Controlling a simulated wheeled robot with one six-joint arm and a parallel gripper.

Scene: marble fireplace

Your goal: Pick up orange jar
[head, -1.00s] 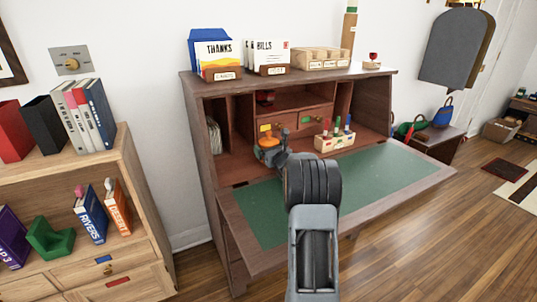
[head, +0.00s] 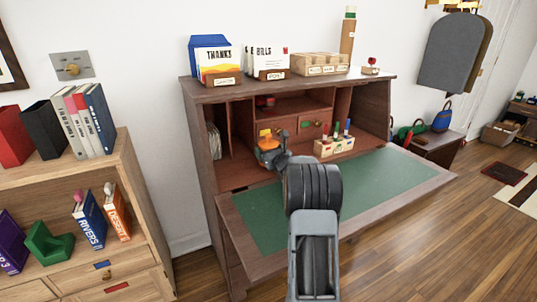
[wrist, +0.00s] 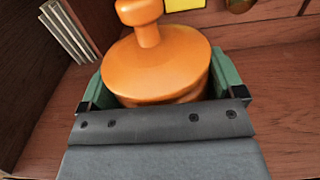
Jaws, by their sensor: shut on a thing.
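The orange jar (wrist: 160,62) has a wide round lid with a knob on top. In the wrist view it sits between the two green-lined fingers of my gripper (wrist: 160,95), which press on its left and right sides. In the head view the orange jar (head: 267,144) is inside the desk's open cabinet, at the left. My gripper (head: 270,157) reaches it from the front, and my arm hides part of it. The jar looks upright. Its underside is hidden, so I cannot tell whether it touches the shelf.
The desk (head: 395,190) has a folded-down green writing surface. A pale holder (head: 335,147) with coloured pieces stands right of the jar. Small drawers (head: 312,129) are behind it, and upright papers (head: 214,141) are at the left. A bookcase (head: 125,170) stands left of the desk.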

